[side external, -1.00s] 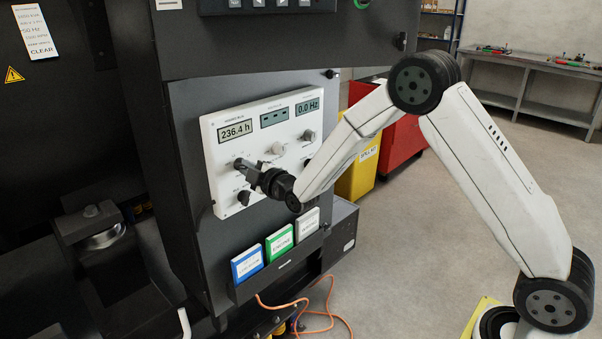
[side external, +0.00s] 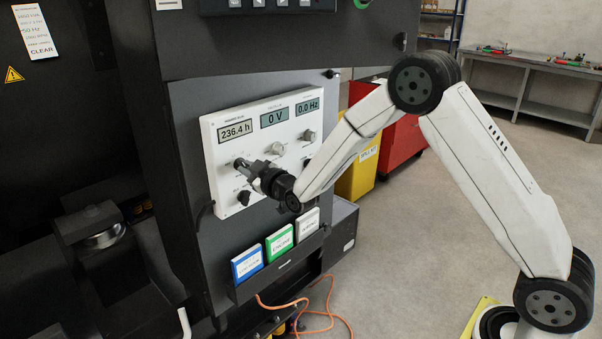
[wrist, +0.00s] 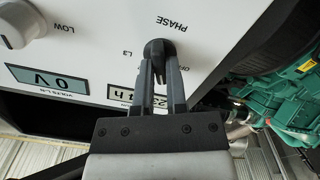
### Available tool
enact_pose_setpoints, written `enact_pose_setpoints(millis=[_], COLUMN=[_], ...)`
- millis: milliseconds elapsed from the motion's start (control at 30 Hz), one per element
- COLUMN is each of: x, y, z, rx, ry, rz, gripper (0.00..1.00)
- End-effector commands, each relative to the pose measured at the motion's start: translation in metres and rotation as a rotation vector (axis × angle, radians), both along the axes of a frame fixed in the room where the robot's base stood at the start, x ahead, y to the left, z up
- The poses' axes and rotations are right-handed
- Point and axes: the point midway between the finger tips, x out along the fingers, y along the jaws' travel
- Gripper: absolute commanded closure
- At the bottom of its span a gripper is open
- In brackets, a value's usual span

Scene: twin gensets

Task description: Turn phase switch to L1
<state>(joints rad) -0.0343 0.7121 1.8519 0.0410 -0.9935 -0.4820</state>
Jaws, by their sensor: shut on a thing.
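The phase switch is a black round knob (wrist: 158,47) on the white meter panel (side external: 226,190), with the word PHASE printed beside it. In the wrist view the lettering appears upside down, with L3 left of the knob and a small label, seemingly OFF, to its right. My gripper (wrist: 160,63) is shut on the knob, one finger on each side. In the side view my gripper (side external: 248,167) reaches the panel just below the hours display. The fingers hide part of the knob and its scale, so its pointer position is unclear.
The volts display (side external: 274,117) reads 0 V, the hours display (side external: 236,130) 236.4 h and the frequency display (side external: 308,106) 0.0 Hz. A pale knob (side external: 275,148) and other knobs sit close by. A rack of coloured binders (side external: 278,243) hangs below the panel.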

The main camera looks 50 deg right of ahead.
Motion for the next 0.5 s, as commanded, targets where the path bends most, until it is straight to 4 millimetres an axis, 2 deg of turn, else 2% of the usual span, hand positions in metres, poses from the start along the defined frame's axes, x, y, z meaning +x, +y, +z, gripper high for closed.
enact_pose_setpoints(millis=[500], x=[-0.0002], y=[0.0003], z=[0.0001], rx=[0.068], ry=[0.0], rz=[0.001], gripper=[1.0])
